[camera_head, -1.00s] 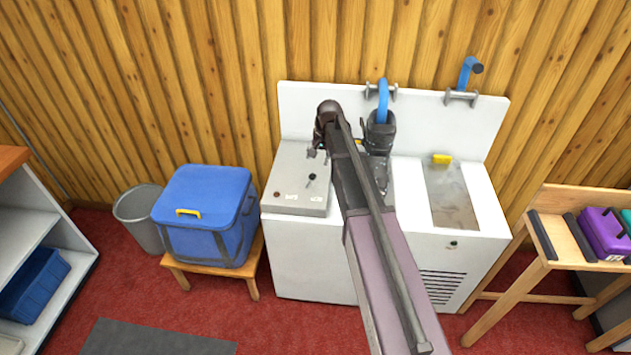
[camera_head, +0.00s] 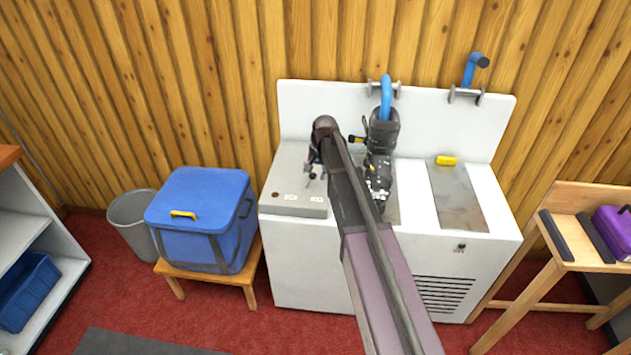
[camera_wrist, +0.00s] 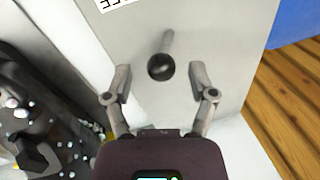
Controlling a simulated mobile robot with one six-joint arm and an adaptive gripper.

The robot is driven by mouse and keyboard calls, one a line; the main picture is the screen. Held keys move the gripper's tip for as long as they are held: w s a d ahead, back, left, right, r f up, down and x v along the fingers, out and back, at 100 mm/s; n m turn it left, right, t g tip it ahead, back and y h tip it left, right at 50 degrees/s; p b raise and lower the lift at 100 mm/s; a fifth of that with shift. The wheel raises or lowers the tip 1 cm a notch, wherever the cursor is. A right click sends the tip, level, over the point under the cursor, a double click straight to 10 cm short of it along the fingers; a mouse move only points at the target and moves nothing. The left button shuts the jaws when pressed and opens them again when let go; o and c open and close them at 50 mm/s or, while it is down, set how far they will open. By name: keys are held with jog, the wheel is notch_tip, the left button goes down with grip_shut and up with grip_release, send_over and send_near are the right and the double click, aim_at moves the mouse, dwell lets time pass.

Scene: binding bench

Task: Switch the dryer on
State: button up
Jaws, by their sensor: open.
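A lever switch with a black ball knob (camera_wrist: 161,67) on a metal stem stands on the light grey control panel (camera_wrist: 205,25) in the wrist view. My gripper (camera_wrist: 160,80) is open, its two fingers on either side of the knob with a gap at each side. In the head view, my gripper (camera_head: 314,168) is over the grey panel (camera_head: 287,180) at the left of the white machine (camera_head: 340,262), and it largely hides the lever. Part of a printed label (camera_wrist: 117,3) shows at the wrist view's top edge; its full text is cut off.
A black device with a blue hose (camera_head: 386,95) stands right of my gripper. A grey recessed panel with a yellow block (camera_head: 447,160) lies farther right. A blue cooler box (camera_head: 200,220) on a wooden stool (camera_head: 253,268) and a grey bin (camera_head: 130,222) stand left.

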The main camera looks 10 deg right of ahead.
jog(key=shift+w+a+f+b, duration=0.1)
jog(key=shift+a+f+b, duration=0.05)
jog(key=shift+f+b, duration=0.65)
